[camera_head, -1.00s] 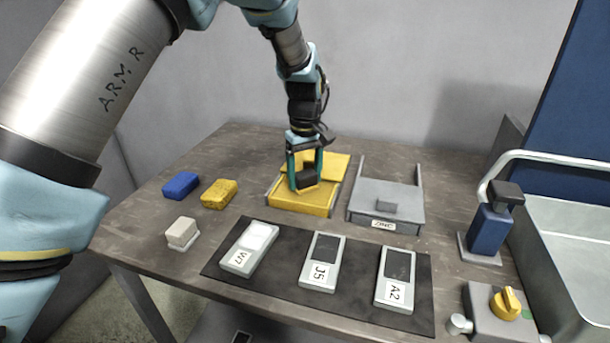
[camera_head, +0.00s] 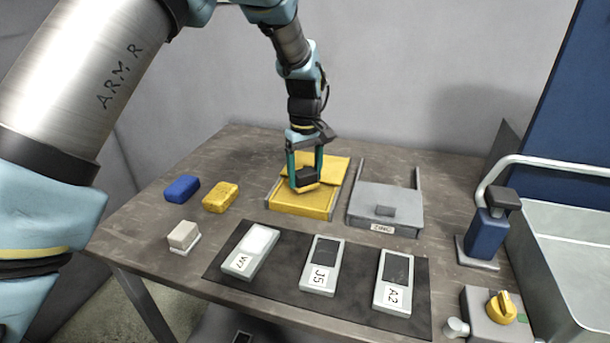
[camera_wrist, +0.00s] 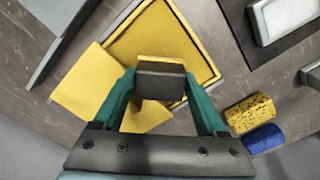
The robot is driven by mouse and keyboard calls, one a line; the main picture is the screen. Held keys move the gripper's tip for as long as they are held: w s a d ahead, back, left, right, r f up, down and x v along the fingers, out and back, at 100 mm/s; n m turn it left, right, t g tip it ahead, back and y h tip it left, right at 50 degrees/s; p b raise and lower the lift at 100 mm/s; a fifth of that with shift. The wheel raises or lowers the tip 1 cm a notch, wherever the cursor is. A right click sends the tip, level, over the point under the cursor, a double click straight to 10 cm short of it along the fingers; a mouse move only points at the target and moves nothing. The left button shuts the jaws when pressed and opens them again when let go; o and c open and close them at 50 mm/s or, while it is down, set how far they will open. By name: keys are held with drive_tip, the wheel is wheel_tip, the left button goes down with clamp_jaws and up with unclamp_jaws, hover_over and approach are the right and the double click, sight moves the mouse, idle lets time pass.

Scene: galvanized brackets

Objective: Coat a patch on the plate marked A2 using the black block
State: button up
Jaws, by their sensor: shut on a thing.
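My gripper (camera_head: 305,170) is shut on the black block (camera_head: 306,180), just over the open yellow tray (camera_head: 300,204). A yellow layer shows along the block's underside. In the wrist view the black block (camera_wrist: 160,82) sits between my teal fingers, with a yellow edge at its far side. The plate marked A2 (camera_head: 392,297) lies at the right end of a dark mat, with a dark grey upper face. I cannot tell the exact gap between block and tray.
Plates J5 (camera_head: 318,280) and W7 (camera_head: 238,265) share the dark mat (camera_head: 350,292); W7 has a white patch. A closed grey tray marked ZINC (camera_head: 400,217) stands beside the yellow tray. Blue (camera_head: 182,189), yellow (camera_head: 220,197) and whitish (camera_head: 184,236) blocks lie left. A sink (camera_head: 570,230) is right.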

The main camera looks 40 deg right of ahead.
sight(305, 171)
drive_tip(key=shift+r+p, duration=1.75)
drive_tip(key=shift+r, duration=0.9)
